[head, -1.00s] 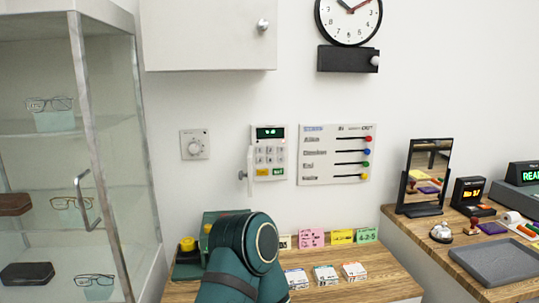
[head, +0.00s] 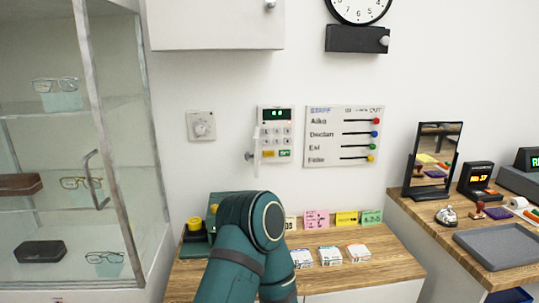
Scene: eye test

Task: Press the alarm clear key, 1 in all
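The white alarm keypad (head: 275,136) is on the wall at the middle of the head view. It has a dark display with small green characters and rows of pale keys. At its bottom are an orange key (head: 268,154) and a green key (head: 285,153); their labels are too small to read. A pale flap (head: 256,143) with a grey knob stands out at its left edge. A teal arm of mine rises from the bottom, below the keypad and apart from it. Neither of my grippers shows.
A wooden counter (head: 395,280) below bears small boxes and coloured cards. A glass cabinet (head: 110,130) stands at the left. A wall dial (head: 202,126) and a staff board (head: 343,136) flank the keypad. A mirror (head: 434,155) and grey tray (head: 505,243) are at the right.

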